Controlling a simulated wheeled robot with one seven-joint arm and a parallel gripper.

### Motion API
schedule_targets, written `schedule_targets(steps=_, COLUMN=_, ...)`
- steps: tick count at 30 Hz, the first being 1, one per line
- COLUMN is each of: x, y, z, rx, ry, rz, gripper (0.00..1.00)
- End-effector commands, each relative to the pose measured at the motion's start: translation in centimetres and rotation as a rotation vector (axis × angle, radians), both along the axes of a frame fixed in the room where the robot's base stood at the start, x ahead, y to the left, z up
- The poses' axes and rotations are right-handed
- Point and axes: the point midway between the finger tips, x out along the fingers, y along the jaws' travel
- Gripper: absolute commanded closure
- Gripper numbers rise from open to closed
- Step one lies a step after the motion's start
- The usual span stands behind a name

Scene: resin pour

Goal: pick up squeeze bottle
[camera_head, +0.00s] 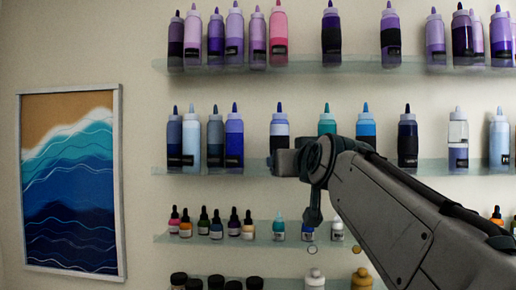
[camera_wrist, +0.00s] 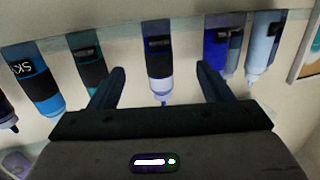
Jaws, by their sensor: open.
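Squeeze bottles stand in rows on the wall shelves; I cannot tell which one the task means. My gripper (camera_head: 284,162) is at the middle bottle shelf, in front of the lower part of a bottle with a pale blue top and a black band (camera_head: 279,129). In the wrist view, which is upside down, my gripper (camera_wrist: 161,70) is open. That bottle (camera_wrist: 158,55) lies between the two spread fingers, its dark tip pointing down in the picture. No contact shows. A teal bottle (camera_wrist: 89,62) and a deep blue bottle (camera_wrist: 216,52) stand on either side, close to the fingers.
The middle glass shelf (camera_head: 228,168) holds several more bottles, including a blue one (camera_head: 365,128). An upper shelf (camera_head: 290,66) carries purple and pink bottles. A lower shelf (camera_head: 190,240) holds small dropper bottles (camera_head: 248,226). A framed wave picture (camera_head: 70,180) hangs left.

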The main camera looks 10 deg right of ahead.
Motion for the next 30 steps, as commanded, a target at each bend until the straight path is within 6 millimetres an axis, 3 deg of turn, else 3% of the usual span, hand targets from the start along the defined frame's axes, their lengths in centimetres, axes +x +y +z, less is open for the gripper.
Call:
schedule_targets(steps=5, x=0.9, y=-0.2, z=2.5, rx=-0.001, ry=-0.059, rz=-0.006, gripper=0.28)
schedule_targets(steps=15, x=7.0, y=0.0, z=2.7, rx=0.000, ry=-0.057, rz=-0.005, gripper=0.28)
schedule_targets(steps=25, x=9.5, y=0.0, z=2.7, rx=0.000, ry=-0.058, rz=-0.005, gripper=0.28)
schedule_targets(steps=30, x=11.8, y=-0.1, z=3.1, rx=0.001, ry=-0.056, rz=-0.005, gripper=0.28)
